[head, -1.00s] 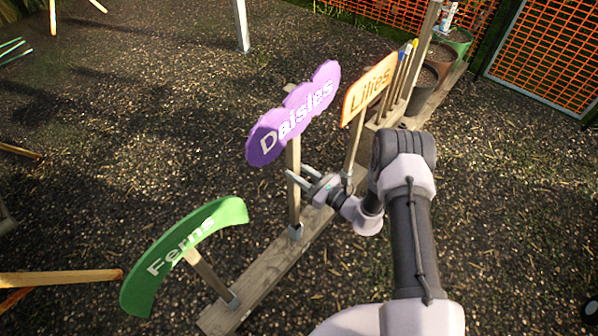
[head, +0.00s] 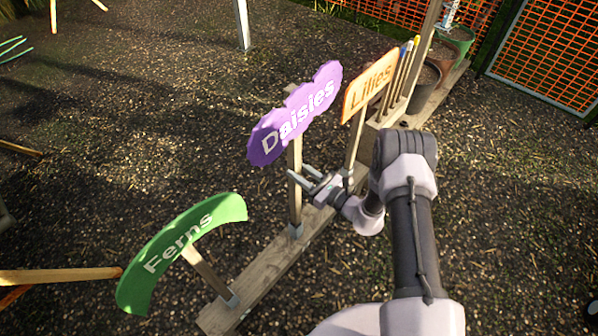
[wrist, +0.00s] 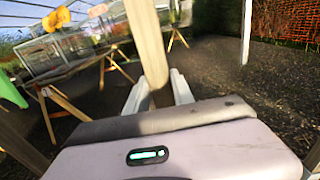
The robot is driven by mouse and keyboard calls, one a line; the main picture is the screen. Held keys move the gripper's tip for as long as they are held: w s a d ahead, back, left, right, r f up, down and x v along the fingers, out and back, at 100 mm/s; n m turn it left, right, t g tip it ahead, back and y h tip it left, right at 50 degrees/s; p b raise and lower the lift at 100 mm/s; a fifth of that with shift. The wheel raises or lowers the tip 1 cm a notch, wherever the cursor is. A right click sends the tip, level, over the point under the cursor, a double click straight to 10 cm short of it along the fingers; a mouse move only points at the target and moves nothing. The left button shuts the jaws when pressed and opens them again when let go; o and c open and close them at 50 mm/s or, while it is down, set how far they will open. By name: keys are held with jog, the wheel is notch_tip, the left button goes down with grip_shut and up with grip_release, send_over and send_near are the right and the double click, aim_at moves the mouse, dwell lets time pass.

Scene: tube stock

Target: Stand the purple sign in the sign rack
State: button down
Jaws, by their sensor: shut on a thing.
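The purple sign (head: 296,113), lettered "Daisies", stands nearly upright on a wooden stake (head: 295,205) in the head view. The sign rack (head: 265,275) is a long wooden beam on the ground. The foot of the stake meets a small grey socket (head: 296,231) on the beam and appears to be in it. My gripper (head: 302,181) is shut on the stake below the purple board. In the wrist view the stake (wrist: 146,45) rises between the two pale fingers (wrist: 158,92); the board is out of that view.
A green "Ferns" sign (head: 182,250) leans from the rack's near end. An orange "Lilies" sign (head: 370,85) stands just behind my gripper. Several thin stakes and pots (head: 420,85) are farther along. A wooden trestle leg (head: 60,276) lies at left. Open ground surrounds the rack.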

jog(key=shift+f+b, duration=0.85)
jog(key=shift+f, duration=0.05)
jog(key=shift+f+b, duration=1.3)
jog(key=shift+f, duration=0.3)
notch_tip(320, 180, down, 3)
jog(key=b, duration=0.3)
